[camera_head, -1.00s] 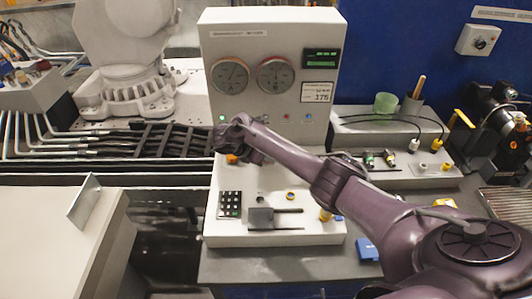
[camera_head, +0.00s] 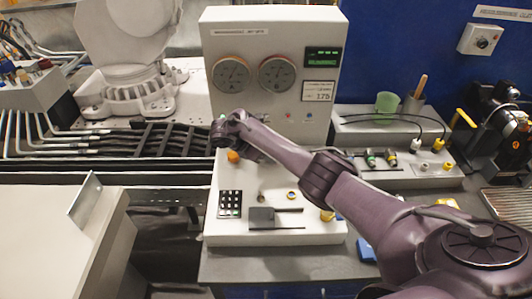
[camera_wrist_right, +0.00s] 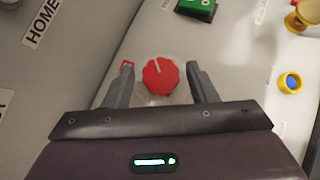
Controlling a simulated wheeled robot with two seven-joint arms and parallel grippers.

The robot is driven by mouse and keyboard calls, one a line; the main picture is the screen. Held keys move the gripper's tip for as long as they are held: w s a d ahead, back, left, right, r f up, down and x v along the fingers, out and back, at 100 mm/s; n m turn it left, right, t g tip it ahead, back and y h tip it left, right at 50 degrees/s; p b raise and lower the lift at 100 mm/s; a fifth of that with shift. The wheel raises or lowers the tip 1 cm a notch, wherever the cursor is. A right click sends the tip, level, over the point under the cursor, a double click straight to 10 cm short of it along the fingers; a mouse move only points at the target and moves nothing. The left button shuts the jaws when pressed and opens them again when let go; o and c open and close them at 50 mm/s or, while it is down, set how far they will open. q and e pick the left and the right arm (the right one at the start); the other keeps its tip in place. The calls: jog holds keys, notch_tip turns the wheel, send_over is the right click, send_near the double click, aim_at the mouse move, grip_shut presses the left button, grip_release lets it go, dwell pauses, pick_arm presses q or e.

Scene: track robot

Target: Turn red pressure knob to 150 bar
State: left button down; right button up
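In the right wrist view the red knob (camera_wrist_right: 160,76), with a white pointer line on top, sits on the pale panel. My right gripper (camera_wrist_right: 160,68) is open, with one finger on each side of the knob and a visible gap to both; depth is hard to judge. In the head view my right arm (camera_head: 290,155) reaches in from the right to the panel, and its wrist hides the knob. Two round gauges (camera_head: 230,75) and (camera_head: 277,75) sit on the upright panel (camera_head: 270,25). Their needle readings are too small to tell. My left gripper is not in view.
A green display (camera_head: 322,57) and a label (camera_head: 318,91) that seems to read 175 are right of the gauges. A keypad (camera_head: 230,203) lies low on the console. In the wrist view, a green switch (camera_wrist_right: 197,7) and a yellow-blue button (camera_wrist_right: 290,82) are near the knob.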

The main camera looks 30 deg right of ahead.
jog(key=shift+o, duration=0.3)
jog(key=shift+f, duration=0.1)
jog(key=shift+a+r, duration=0.3)
jog(key=shift+a, duration=0.1)
jog(key=v, duration=0.7)
jog(key=shift+d+b, duration=0.1)
jog(key=shift+b, duration=0.25)
